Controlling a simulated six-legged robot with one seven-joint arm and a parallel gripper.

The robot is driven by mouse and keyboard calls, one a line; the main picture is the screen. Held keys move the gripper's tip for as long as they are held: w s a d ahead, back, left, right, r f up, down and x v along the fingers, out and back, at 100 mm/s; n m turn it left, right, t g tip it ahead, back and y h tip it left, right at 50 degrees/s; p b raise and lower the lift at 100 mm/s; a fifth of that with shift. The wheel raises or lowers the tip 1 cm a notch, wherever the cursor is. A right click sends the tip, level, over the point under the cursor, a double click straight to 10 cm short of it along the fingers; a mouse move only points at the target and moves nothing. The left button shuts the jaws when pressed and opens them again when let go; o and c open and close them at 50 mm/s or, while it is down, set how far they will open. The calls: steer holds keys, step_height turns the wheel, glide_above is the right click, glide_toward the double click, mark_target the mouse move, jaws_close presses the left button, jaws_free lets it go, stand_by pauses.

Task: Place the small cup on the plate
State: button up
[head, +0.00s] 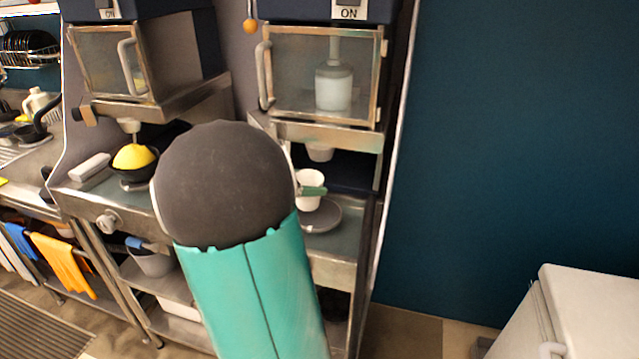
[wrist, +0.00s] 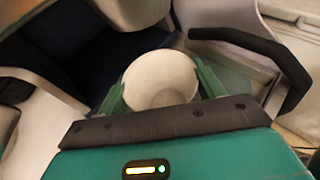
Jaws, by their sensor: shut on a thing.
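The small white cup (head: 309,188) is upright in the head view, just above or on the grey plate (head: 322,216); I cannot tell whether they touch. My gripper (head: 311,190) is shut on the cup, with a green finger showing across its side. In the wrist view the cup (wrist: 160,80) sits between the two green fingers of my gripper (wrist: 160,88), its round opening facing the camera. The plate lies on the metal counter under the right machine. My arm hides its left part, and the plate cannot be made out in the wrist view.
The right machine (head: 322,75) has a glass door and a spout (head: 320,151) above the cup. A black bowl with yellow food (head: 134,160) stands under the left machine. A white box-shaped unit (head: 585,310) stands at the lower right. The counter's right edge is close to the plate.

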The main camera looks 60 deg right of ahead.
mark_target(319, 183)
steer(key=s+d, duration=0.2)
steer(key=d, duration=0.1)
steer(key=shift+s, duration=0.1)
steer(key=shift+f, duration=0.75)
steer(key=shift+f, duration=0.2)
steer(key=o, duration=0.9)
steer(key=shift+o, duration=0.2)
